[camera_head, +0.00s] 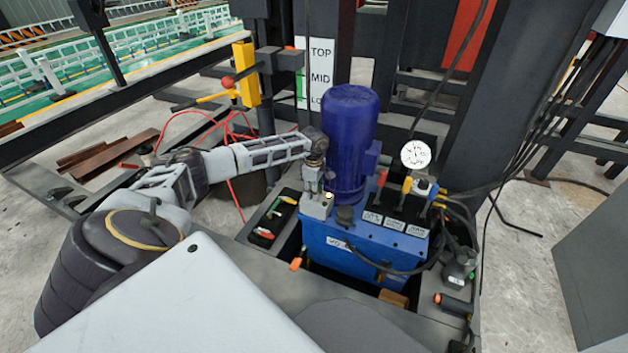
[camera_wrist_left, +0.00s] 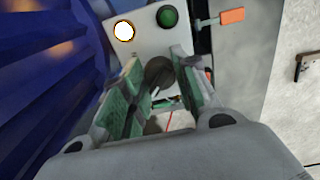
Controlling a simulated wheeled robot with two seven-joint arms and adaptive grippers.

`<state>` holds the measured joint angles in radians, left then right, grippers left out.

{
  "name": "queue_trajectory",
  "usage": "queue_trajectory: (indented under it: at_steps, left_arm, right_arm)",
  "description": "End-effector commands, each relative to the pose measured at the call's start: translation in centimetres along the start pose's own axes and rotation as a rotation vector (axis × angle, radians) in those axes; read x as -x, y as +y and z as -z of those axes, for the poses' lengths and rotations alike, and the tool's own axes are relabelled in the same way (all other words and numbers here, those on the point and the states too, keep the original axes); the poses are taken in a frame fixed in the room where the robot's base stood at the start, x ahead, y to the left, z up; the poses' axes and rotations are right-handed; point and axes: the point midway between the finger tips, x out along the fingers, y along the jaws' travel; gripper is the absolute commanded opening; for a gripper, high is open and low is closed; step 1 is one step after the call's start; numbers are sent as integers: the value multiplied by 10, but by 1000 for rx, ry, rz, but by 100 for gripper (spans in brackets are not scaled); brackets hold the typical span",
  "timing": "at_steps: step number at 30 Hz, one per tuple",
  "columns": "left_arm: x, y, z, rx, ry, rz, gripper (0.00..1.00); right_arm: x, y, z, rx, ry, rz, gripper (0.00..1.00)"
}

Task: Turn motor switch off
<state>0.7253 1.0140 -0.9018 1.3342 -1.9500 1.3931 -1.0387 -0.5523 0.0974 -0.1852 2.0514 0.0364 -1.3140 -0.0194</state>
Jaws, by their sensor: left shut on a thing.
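The motor switch is a dark round knob (camera_wrist_left: 158,72) on a light grey switch box (camera_wrist_left: 145,45), seen in the wrist view. The panel also carries a glowing white lamp (camera_wrist_left: 124,31) and a green button (camera_wrist_left: 167,16). My left gripper (camera_wrist_left: 157,82) has its two green-padded fingers on either side of the knob and is shut on it. In the head view my left gripper (camera_head: 313,180) points down at the grey switch box (camera_head: 317,207) in front of the blue motor (camera_head: 350,140); the knob is hidden there. My right gripper is not in view.
A blue pump unit (camera_head: 350,252) with a gauge (camera_head: 415,154), levers and hoses stands right of the switch box. A tray with small coloured parts (camera_head: 270,228) lies to its left. A yellow lever bracket (camera_head: 246,75) and dark steel posts stand behind.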

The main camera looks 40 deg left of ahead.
Motion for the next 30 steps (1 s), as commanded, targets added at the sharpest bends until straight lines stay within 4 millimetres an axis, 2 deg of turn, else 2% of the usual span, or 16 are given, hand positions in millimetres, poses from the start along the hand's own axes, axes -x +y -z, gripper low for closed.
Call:
queue_trajectory:
  at_steps: [3,4,9,22,30]
  left_arm:
    - [0,0,0,1,0,-1,6]
    - [0,0,0,1,0,-1,31]
    - [0,0,0,0,0,-1,53]
    - [3,0,0,-1,0,-1,53]
    - [24,1,0,0,0,-2,53]
  right_arm:
    - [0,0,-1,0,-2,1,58]
    - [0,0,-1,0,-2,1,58]
    - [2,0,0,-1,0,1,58]
    - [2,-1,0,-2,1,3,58]
    - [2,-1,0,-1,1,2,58]
